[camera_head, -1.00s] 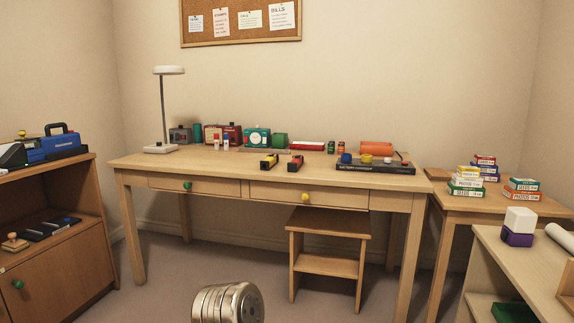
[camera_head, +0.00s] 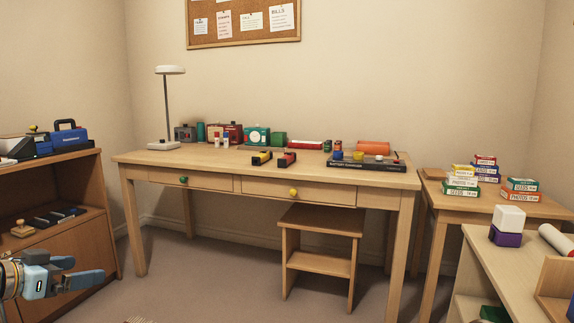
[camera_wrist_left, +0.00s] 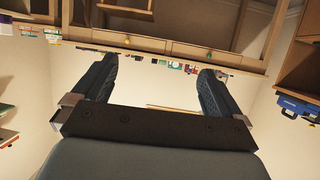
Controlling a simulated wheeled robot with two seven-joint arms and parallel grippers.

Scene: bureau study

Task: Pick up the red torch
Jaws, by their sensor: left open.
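The red torch (camera_head: 287,160) appears to be the small red and black object lying on the front part of the desk top (camera_head: 220,167). A similar yellow and black object (camera_head: 262,158) lies just left of it. My left gripper (camera_head: 89,269) is at the lower left of the head view, well below and left of the desk, open and empty. In the left wrist view its two dark fingers (camera_wrist_left: 160,65) are spread apart, with the desk upside down and distant beyond them. I cannot pick out the torch for sure there. My right gripper is not in view.
A black battery charger (camera_head: 372,163) with coloured pieces stands right of the torch. Radios, a clock and other boxes line the desk's back, near a white lamp (camera_head: 167,110). A stool (camera_head: 320,222) stands beneath the desk front. A brown cabinet (camera_head: 70,190) is close to my left gripper.

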